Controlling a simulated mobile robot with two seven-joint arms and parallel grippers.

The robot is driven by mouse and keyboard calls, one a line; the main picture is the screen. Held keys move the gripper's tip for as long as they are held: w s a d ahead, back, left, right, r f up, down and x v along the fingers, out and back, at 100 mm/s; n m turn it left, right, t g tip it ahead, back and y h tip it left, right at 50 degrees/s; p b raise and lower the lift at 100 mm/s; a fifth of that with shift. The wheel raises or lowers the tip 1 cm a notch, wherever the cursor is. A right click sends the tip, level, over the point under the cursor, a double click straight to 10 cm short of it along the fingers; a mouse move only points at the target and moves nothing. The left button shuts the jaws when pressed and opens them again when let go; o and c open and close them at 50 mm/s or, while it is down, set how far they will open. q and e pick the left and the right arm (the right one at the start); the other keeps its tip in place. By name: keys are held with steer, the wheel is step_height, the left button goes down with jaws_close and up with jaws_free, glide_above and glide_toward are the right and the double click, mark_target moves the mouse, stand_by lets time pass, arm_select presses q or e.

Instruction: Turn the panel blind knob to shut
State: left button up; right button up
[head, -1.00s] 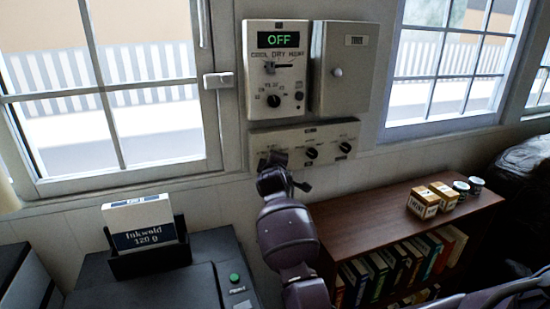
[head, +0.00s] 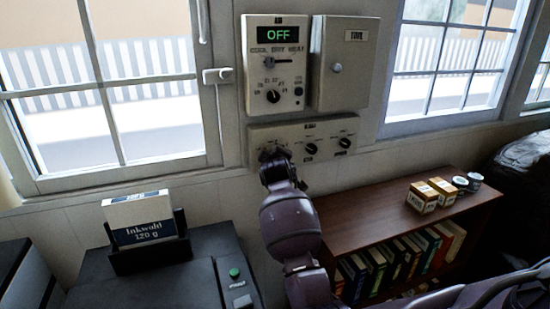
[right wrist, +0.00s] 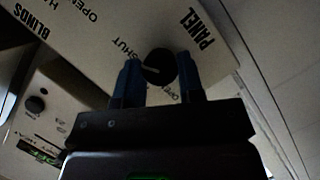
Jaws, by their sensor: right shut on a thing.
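The blinds control strip (head: 327,132) is a pale wall panel with a row of dark knobs below the thermostat. My right gripper (head: 274,154) is at its leftmost knob and hides most of it in the head view. In the right wrist view the round black panel knob (right wrist: 159,66) sits between the two blue fingers of my right gripper (right wrist: 160,82), which is shut on it. The knob has a pale pointer line, tilted in the picture. The words SHUT, OPEN and PANEL are printed around it. My left gripper is not in view.
Above the strip are a thermostat (head: 274,70) reading OFF and a closed grey box (head: 340,65). Windows flank them. Below right is a brown bookshelf (head: 350,205) with small boxes and cans. A printer (head: 150,285) stands below left.

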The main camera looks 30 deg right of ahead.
steer(key=o, duration=0.9)
steer(key=b+v, duration=0.1)
steer(key=v, duration=1)
steer(key=shift+d, duration=0.1)
steer(key=s+a+f+m+y+b, duration=0.1)
steer(key=s+a+f+y, duration=0.1)
steer(key=s+f, duration=0.55)
steer(key=s+a+f+y, duration=0.2)
steer(key=s+f, duration=0.3)
steer(key=f, duration=0.6)
steer(key=s+a+f+m+y+b, duration=0.1)
steer(key=s+a+f+y, duration=0.1)
steer(key=s+f, duration=0.6)
steer(key=s+a+f+m, duration=0.1)
steer(key=s+f, duration=0.1)
steer(key=s, duration=0.1)
steer(key=s+a+f+g+y, duration=0.1)
steer(key=s+f, duration=0.2)
steer(key=s+a+f+m+y, duration=0.1)
steer(key=s+a+f, duration=0.1)
steer(key=s+f, duration=0.1)
steer(key=shift+s+a+f+m, duration=0.1)
steer(key=shift+s+f+m, duration=0.05)
steer(key=shift+s+m, duration=0.2)
